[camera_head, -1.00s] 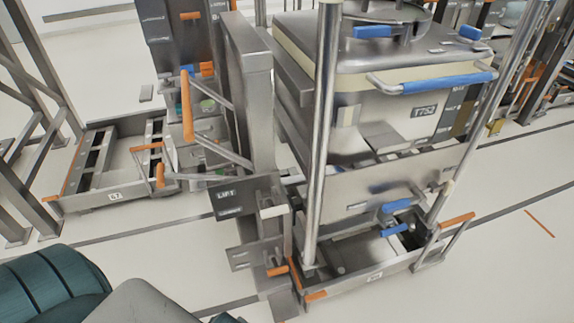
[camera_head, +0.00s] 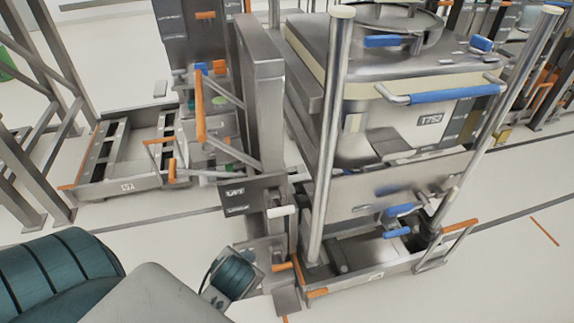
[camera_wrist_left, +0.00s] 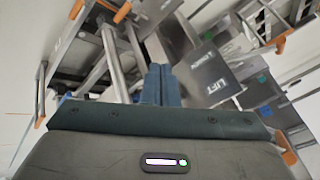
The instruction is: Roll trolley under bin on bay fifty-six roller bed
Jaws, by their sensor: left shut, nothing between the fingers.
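The steel bin (camera_head: 405,125), with a numbered plate and blue handles, stands upright at the right of the head view. Below it is a low floor frame (camera_head: 330,287) with orange ends; its number plate is too small to read. Two upright chrome tubes (camera_head: 331,120) stand in front of and beside the bin. I cannot tell which parts beneath the bin are trolley and which are roller bed. My left gripper's teal fingers (camera_wrist_left: 158,75) are shut and empty in the wrist view, pointing towards the LIFT plate (camera_wrist_left: 207,75). The right gripper is not in view.
A grey column (camera_head: 260,100) stands left of the bin, with the LIFT plate (camera_head: 252,188) low on it. An empty low frame (camera_head: 125,187) marked 57 lies further left. Dark steel racks stand at the far left.

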